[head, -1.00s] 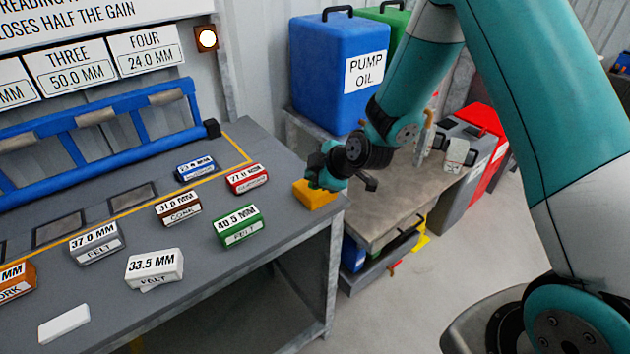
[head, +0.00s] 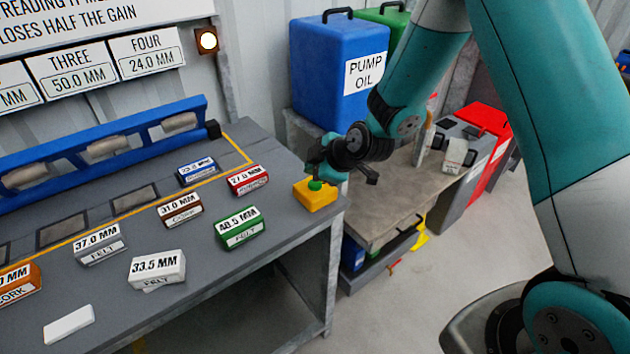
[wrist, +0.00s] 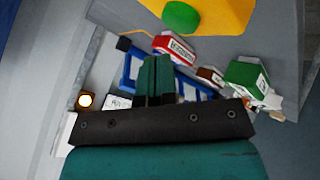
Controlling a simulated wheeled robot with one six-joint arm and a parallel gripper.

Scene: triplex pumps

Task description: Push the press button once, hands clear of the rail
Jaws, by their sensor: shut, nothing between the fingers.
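The press button is a green cap (head: 315,185) on a yellow box (head: 316,198) at the right end of the grey bench. In the wrist view the green cap (wrist: 180,17) and yellow box (wrist: 235,14) are at the top, beyond the fingertips. My gripper (head: 318,173) is shut and empty, just above the button, with a small gap seeming to show. Its closed fingers also show in the wrist view (wrist: 155,75). The blue rail (head: 75,148), with grey rollers, runs along the bench's back at left, well away from my gripper.
Labelled blocks stand on the bench, among them a red one (head: 247,180), a green one (head: 240,228) and a white one (head: 157,268). A lamp (head: 208,40) glows on the wall. A blue pump oil can (head: 338,75) stands behind my arm.

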